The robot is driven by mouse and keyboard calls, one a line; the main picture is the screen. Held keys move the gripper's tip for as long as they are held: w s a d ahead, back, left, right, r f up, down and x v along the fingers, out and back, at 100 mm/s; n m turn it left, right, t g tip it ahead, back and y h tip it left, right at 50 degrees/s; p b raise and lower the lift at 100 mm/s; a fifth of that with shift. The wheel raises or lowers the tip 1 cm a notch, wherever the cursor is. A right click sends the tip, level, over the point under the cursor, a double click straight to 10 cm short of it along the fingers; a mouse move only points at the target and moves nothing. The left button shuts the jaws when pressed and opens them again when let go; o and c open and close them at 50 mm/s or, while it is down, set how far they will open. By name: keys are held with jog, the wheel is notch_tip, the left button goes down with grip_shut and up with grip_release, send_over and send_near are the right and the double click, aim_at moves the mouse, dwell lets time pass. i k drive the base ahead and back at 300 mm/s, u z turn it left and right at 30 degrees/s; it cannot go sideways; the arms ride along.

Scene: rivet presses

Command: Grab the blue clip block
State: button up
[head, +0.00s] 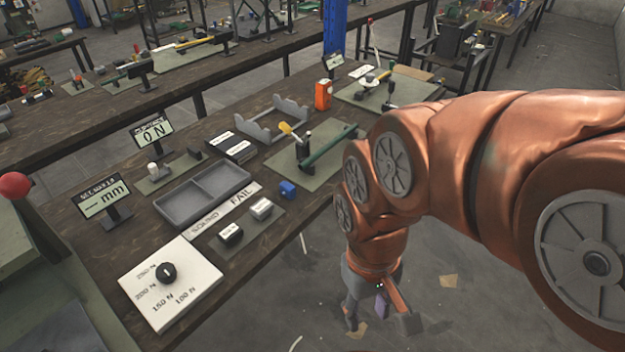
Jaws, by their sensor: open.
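The small blue clip block (287,189) lies on the dark wooden bench, right of the FAIL label and near the bench's front edge. My gripper (380,322) hangs from my copper-coloured arm, pointing down over the grey floor. It is off the bench, lower and to the right of the blue block in the picture. Its jaws are open, apart from the block. Part of the gripper is hard to make out at this size.
Left of the block are two small blocks (261,208) on a mat and a grey two-part tray (178,207). Behind it stands a press with a green lever (328,145) on a green mat. A white dial plate (170,284) lies at the near left.

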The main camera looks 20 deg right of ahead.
aim_at(287, 189)
jog(key=i, duration=0.5)
jog(key=z, duration=0.6)
jog(key=k, duration=0.8)
jog(key=u, duration=1.65)
